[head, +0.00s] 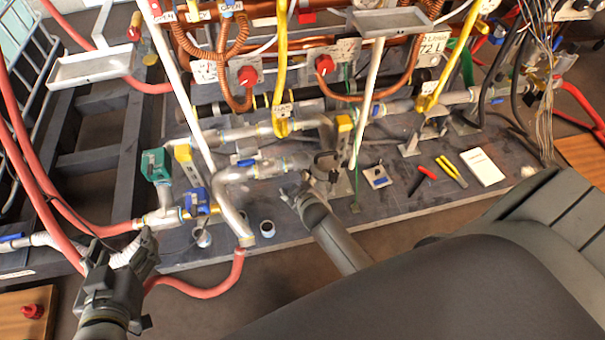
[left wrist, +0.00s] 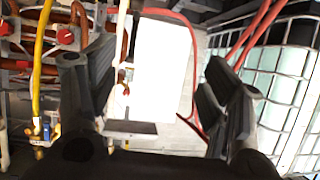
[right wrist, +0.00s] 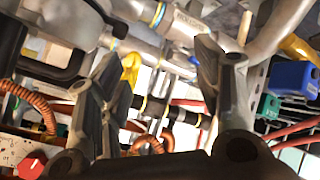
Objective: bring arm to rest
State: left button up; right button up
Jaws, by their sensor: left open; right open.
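My left gripper (head: 118,248) is at the lower left of the head view, in front of the pipe rack, with its dark fingers spread and nothing between them. In the left wrist view its fingers (left wrist: 158,75) stand wide apart. My right gripper (head: 305,185) is at the middle of the head view, close to the grey pipes above the front edge of the dark platform (head: 385,203). It is partly lost against the fittings behind it. In the right wrist view its fingers (right wrist: 158,60) are apart, with pipes behind the gap. I cannot tell whether it touches a pipe.
Grey pipes with a green valve (head: 155,166) and a blue valve (head: 196,201) stand between the grippers. A red hose (head: 205,291) loops near the left gripper. Red and yellow tools and a white booklet (head: 482,167) lie on the platform at right. Bare floor shows in front.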

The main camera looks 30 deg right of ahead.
jog(key=shift+s+f, duration=0.2)
jog(key=shift+s, duration=0.05)
dwell(0.4)
